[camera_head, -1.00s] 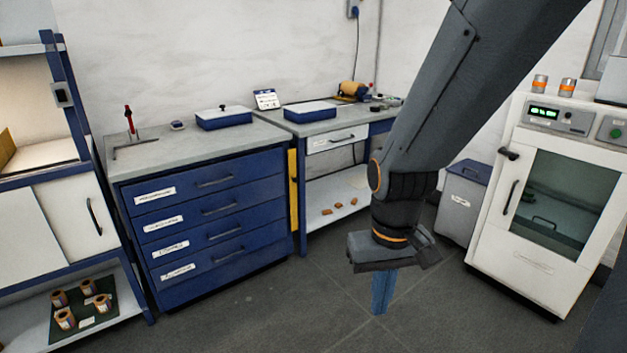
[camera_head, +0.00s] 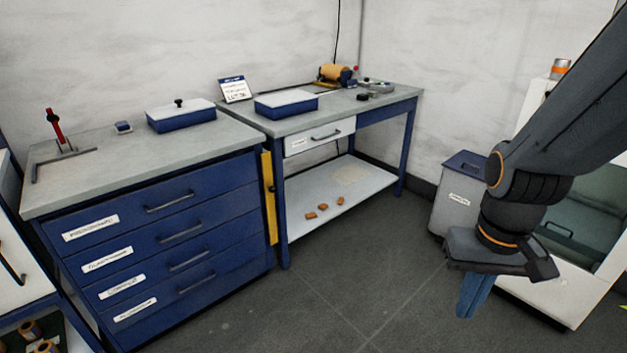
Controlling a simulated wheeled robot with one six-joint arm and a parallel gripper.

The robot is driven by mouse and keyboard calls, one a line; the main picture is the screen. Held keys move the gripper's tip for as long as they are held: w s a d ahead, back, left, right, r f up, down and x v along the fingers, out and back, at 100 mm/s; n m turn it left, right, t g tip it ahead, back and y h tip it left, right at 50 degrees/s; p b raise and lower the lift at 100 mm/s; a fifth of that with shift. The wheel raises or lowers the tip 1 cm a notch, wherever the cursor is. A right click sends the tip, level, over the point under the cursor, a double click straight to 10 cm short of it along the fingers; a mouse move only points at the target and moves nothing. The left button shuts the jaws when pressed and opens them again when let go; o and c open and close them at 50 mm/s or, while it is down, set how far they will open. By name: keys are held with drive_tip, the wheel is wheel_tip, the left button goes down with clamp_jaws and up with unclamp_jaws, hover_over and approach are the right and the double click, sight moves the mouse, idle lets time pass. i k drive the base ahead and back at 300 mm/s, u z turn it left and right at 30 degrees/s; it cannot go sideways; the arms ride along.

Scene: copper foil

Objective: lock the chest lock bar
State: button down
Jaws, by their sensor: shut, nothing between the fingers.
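The chest (camera_head: 215,217) is a blue cabinet with several labelled drawers, all looking closed, under a grey top at the left. A yellow upright bar (camera_head: 269,197) runs along its right front edge; I take it to be the lock bar. A small dark part shows on it about halfway down, too small to make out. Whether the bar is locked I cannot tell. My gripper (camera_head: 470,312) points down at the right, over the floor, with its blue fingers together and empty. It is well to the right of the bar and apart from it.
A workbench (camera_head: 405,95) with a drawer and a lower shelf (camera_head: 375,184) stands just right of the chest. A grey bin (camera_head: 459,195) and a white glass-doored cabinet (camera_head: 548,290) stand at the right, partly behind my arm. The floor (camera_head: 345,285) before the bench is clear.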

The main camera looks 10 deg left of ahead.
sight(274, 205)
drive_tip(key=u, duration=0.05)
drive_tip(key=i, duration=0.7)
drive_tip(key=u, duration=0.65)
drive_tip(key=i, duration=0.5)
drive_tip(key=u, duration=0.4)
